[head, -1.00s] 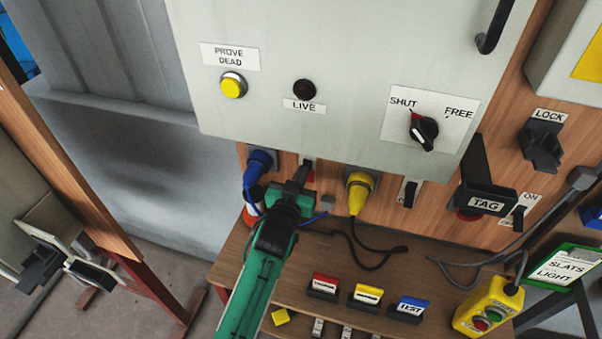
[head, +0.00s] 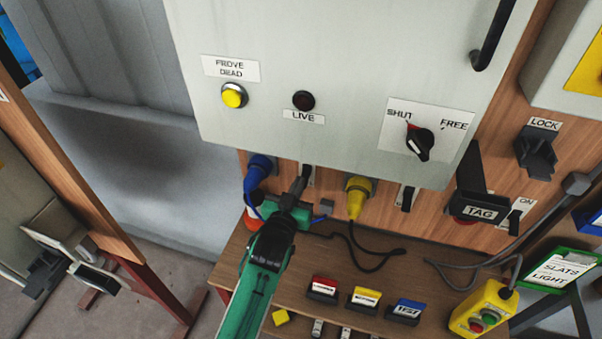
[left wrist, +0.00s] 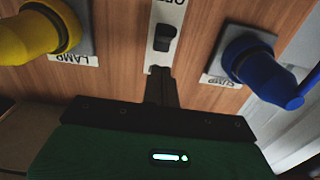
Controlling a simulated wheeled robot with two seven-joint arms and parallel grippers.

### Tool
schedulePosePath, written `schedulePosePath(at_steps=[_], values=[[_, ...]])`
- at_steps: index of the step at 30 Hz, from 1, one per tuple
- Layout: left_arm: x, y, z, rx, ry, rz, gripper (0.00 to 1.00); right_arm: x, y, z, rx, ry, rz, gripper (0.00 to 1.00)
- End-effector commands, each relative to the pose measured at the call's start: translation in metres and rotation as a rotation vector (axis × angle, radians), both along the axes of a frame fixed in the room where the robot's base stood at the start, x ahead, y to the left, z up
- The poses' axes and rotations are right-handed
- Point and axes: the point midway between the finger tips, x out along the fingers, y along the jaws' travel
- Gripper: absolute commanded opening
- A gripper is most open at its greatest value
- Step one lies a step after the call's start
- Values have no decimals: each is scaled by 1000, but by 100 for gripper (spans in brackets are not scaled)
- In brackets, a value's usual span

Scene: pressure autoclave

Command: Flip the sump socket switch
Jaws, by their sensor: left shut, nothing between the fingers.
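The blue plug (head: 258,172) sits in the sump socket under the grey cabinet; in the left wrist view the blue plug (left wrist: 255,62) is at right beside a partly hidden label. A black switch (left wrist: 165,38) on a white plate is between it and the yellow lamp plug (left wrist: 30,38). In the head view my gripper mostly hides that switch. My left gripper (head: 299,183) is shut and empty, its fingertips (left wrist: 160,80) pointing at the switch plate just below the rocker in the wrist view. I cannot tell whether they touch. My right gripper is out of view.
The grey cabinet (head: 330,60) overhangs the sockets. The yellow plug's (head: 357,192) black cable lies on the wooden bench (head: 260,290). Red, yellow and blue tag blocks (head: 365,297) and a yellow button box (head: 482,308) stand there. Another switch (head: 407,197) is to the right.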

Motion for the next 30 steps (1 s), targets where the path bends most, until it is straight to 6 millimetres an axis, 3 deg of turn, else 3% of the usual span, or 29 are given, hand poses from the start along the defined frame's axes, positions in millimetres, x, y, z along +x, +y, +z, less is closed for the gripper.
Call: schedulePosePath(at_steps=[24, 30], values=[[-53, 17, 1, 1, 2, 0, 0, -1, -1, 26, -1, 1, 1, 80], [-58, 19, 1, 0, 0, 0, 0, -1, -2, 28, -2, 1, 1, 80]])
